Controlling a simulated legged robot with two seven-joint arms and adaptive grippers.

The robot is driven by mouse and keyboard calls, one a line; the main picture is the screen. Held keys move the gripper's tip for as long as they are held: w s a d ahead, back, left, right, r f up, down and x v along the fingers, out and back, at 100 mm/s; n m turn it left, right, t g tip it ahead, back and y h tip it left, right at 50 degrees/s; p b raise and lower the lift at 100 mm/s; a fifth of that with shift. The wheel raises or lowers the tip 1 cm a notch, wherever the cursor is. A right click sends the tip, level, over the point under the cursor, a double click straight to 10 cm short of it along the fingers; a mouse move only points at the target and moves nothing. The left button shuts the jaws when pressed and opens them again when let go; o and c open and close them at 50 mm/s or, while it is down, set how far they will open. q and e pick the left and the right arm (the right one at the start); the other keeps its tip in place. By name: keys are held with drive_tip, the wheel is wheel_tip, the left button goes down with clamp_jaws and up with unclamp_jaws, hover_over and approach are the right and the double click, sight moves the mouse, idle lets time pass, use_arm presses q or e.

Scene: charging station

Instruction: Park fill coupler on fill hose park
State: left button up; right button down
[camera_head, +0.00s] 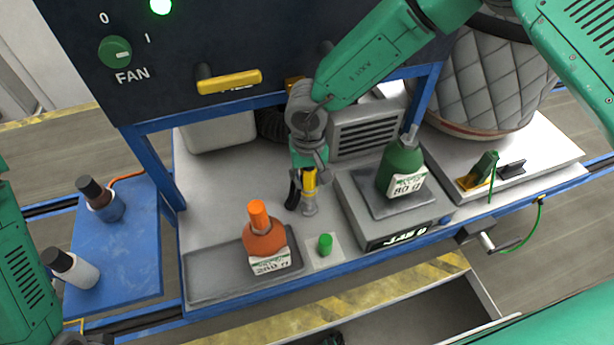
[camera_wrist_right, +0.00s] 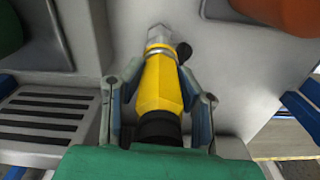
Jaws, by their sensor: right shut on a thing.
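My right gripper (camera_head: 309,160) is shut on the yellow fill coupler (camera_head: 309,184), above the grey bench between the vent box and the orange bottle. The coupler hangs nose down in the head view. In the right wrist view, the fingers of my right gripper (camera_wrist_right: 159,100) sit on both sides of the yellow coupler body (camera_wrist_right: 160,85), with its metal nose pointing away and a black knob beside it. Whether the nose touches the bench is unclear. I cannot tell which fixture is the fill hose park. My left gripper is outside the head view.
An orange bottle (camera_head: 264,240) stands on a grey tray, beside a small green cap (camera_head: 325,243). A green bottle (camera_head: 403,165) stands on a scale (camera_head: 402,237). A green-and-yellow fixture (camera_head: 482,172) is at right. A blue side shelf (camera_head: 120,235) holds two bottles. Blue frame posts flank the bench.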

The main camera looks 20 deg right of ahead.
drive_tip(key=shift+a+r+p, duration=0.15)
drive_tip(key=shift+a+p, duration=0.2)
drive_tip(key=shift+a, duration=0.2)
drive_tip(key=shift+d+f, duration=0.2)
drive_tip(key=shift+d, duration=0.25)
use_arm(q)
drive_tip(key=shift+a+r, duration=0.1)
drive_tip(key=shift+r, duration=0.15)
use_arm(e)
drive_tip(key=shift+f, duration=0.1)
drive_tip(key=shift+f, duration=0.1)
use_arm(q)
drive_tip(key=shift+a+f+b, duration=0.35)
drive_tip(key=shift+b, duration=0.05)
use_arm(e)
drive_tip(key=shift+a+f, duration=0.35)
drive_tip(key=shift+f, duration=0.05)
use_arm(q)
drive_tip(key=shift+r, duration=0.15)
use_arm(e)
drive_tip(key=shift+d+r, duration=0.1)
drive_tip(key=shift+r, duration=0.05)
drive_tip(key=shift+d+r+p, duration=0.15)
drive_tip(key=shift+r+p, duration=0.2)
drive_tip(key=shift+p, duration=0.3)
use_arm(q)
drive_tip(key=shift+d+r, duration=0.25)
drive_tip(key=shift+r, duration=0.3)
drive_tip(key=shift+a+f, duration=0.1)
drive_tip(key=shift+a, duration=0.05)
